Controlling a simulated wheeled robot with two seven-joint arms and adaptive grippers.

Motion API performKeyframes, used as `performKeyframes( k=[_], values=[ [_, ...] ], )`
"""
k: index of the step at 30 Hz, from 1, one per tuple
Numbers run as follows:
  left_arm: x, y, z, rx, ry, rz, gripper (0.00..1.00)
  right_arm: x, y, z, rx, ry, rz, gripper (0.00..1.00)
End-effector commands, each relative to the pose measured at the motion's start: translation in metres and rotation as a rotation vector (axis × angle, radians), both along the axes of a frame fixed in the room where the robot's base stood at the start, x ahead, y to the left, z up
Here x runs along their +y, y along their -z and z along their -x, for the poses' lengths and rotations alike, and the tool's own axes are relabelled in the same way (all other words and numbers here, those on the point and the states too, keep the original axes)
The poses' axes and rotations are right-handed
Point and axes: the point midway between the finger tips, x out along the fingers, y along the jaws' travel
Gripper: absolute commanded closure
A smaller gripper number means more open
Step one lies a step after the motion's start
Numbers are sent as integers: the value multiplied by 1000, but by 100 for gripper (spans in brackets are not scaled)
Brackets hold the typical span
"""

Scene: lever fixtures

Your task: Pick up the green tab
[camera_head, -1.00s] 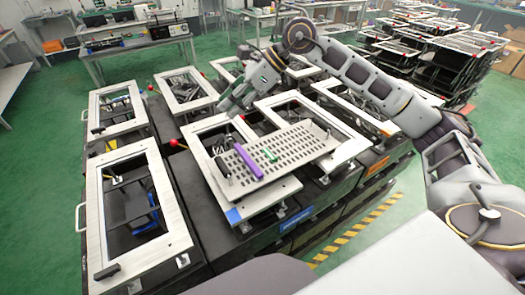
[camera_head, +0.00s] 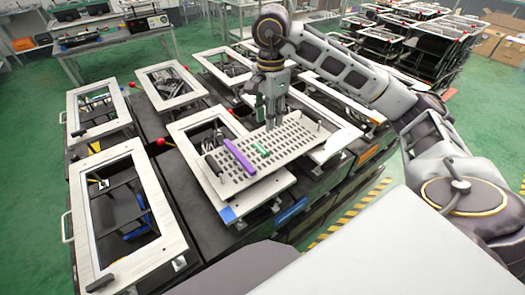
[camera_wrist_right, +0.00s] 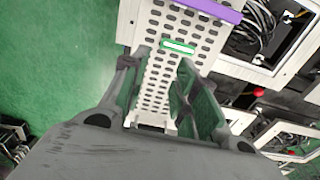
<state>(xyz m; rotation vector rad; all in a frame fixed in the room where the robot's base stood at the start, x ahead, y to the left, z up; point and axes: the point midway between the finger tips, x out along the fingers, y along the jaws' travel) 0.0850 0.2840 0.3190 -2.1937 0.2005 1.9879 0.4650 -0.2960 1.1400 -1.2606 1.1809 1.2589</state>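The small green tab (camera_head: 262,150) lies on the light perforated plate (camera_head: 285,143), just right of a purple bar (camera_head: 239,157). In the right wrist view the green tab (camera_wrist_right: 178,46) shows beyond the fingertips, near the purple bar (camera_wrist_right: 205,8). My right gripper (camera_head: 271,122) points down over the plate, a little behind the tab. In the right wrist view my right gripper (camera_wrist_right: 163,60) has its fingers apart with nothing between them, and the perforated plate shows through the gap. My left gripper is not in view.
The plate rests on a white frame fixture (camera_head: 213,198) with a dark handle (camera_head: 213,165). Another white frame (camera_head: 88,262) stands at the left, and a red ball knob (camera_head: 160,142) stands between them. More frame fixtures fill the back. Green floor is clear at the far left.

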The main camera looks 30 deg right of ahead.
Motion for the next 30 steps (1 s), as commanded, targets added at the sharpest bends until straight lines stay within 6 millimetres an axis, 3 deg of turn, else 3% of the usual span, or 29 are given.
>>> performKeyframes(
  k=[16, 30],
  values=[
    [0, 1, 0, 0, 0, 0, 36, 1, 4, 0, -1, -12, -4, 71],
    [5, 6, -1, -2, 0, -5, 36, 1, 34, 0, 1, -10, -4, 71]
  ],
)
